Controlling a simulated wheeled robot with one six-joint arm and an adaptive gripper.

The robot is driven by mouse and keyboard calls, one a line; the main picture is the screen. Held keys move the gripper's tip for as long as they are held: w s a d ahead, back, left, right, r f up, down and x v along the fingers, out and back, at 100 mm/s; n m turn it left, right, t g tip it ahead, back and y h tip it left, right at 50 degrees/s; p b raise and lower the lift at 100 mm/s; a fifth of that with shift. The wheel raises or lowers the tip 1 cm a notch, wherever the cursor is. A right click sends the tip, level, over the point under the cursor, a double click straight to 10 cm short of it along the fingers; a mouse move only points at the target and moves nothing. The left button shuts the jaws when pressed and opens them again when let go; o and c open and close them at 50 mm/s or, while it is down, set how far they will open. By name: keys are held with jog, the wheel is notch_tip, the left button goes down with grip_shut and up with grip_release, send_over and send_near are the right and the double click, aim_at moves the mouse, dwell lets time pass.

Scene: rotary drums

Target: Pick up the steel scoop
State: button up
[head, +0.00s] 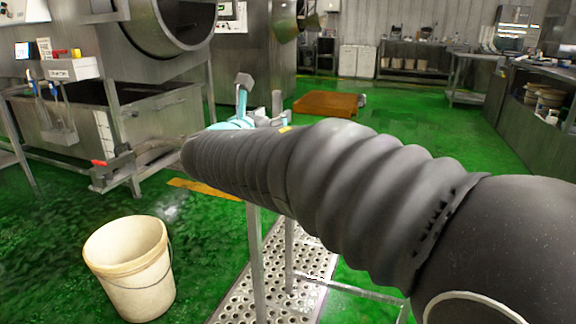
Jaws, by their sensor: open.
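I cannot make out the steel scoop in the head view. My own ribbed dark-grey arm stretches across the middle and right of the picture and covers much of what lies behind it. Just above the arm, small grey and light-blue parts (243,98) show. I cannot tell what they are. I cannot make out my gripper's fingers.
A stand on metal legs (254,265) is mostly hidden behind my arm, over a perforated floor grate (238,302). A cream bucket (130,275) stands at the lower left. A steel drum machine (165,28) is at the upper left.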

aim_at(276, 113)
jog(key=shift+a+p+x, duration=0.15)
jog(key=shift+p+x, duration=0.05)
jog(key=shift+x, duration=1.15)
jog(key=shift+a+p+x, duration=0.15)
jog(key=shift+x, duration=1.15)
jog(key=shift+f, duration=0.15)
grip_shut()
